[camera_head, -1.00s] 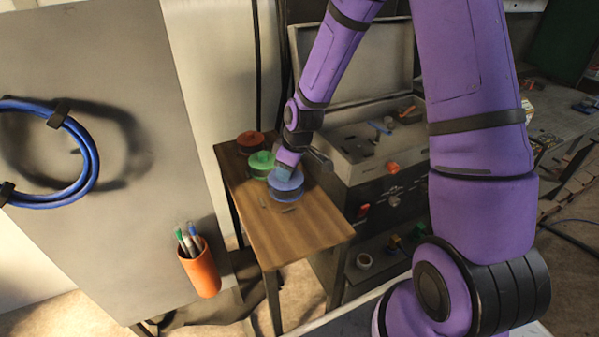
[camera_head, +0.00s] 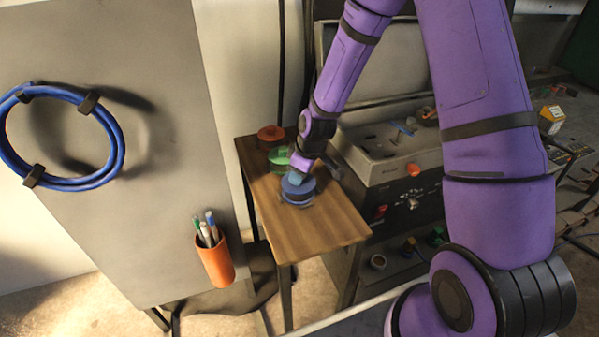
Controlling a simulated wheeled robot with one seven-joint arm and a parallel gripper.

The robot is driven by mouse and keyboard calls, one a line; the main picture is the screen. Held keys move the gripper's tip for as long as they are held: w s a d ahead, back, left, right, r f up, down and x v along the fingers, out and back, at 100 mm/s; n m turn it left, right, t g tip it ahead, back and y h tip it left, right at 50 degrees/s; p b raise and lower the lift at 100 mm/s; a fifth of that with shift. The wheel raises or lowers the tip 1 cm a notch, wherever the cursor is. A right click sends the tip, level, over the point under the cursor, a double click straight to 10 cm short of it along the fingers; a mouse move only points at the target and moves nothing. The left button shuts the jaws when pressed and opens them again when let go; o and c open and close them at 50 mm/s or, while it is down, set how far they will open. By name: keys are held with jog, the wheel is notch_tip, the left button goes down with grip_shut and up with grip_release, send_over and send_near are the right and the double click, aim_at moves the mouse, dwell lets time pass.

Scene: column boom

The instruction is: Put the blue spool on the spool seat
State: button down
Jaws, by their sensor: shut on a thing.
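The blue spool (camera_head: 298,190) is at the middle of the small wooden table (camera_head: 325,222). My gripper (camera_head: 297,176) comes down on it from above and is shut on it; the fingertips are partly hidden by my wrist. I cannot tell whether the spool touches the tabletop or hangs just above it. A thin dark shape shows at its lower edge. I cannot make out the spool seat clearly.
A green spool (camera_head: 279,157) and a red spool (camera_head: 270,133) stand farther back on the table. A grey panel with a blue cable coil (camera_head: 115,150) and an orange pen cup (camera_head: 215,262) is at left. A grey machine (camera_head: 400,160) stands close at right. The table's front is clear.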

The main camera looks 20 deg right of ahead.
jog(key=shift+f, duration=0.1)
jog(key=c, duration=0.8)
grip_release()
jog(key=v, duration=1.2)
jog(key=shift+r, duration=0.2)
notch_tip(320, 180, up, 7)
jog(key=m+h, duration=0.1)
send_over(310, 185)
jog(key=s, duration=0.4)
jog(key=shift+s+d+r+m+t+h, duration=0.2)
jog(key=shift+s+d+r+m+t, duration=0.8)
jog(key=shift+s+r, duration=2.35)
jog(key=shift+s+d+r+m+h, duration=0.2)
jog(key=shift+s+d+r+m, duration=0.25)
jog(key=shift+s+r+m, duration=2.7)
jog(key=shift+s+d+r+n+t+h, duration=0.2)
jog(key=shift+s+d+r+t, duration=0.45)
jog(key=shift+s+r, duration=2.8)
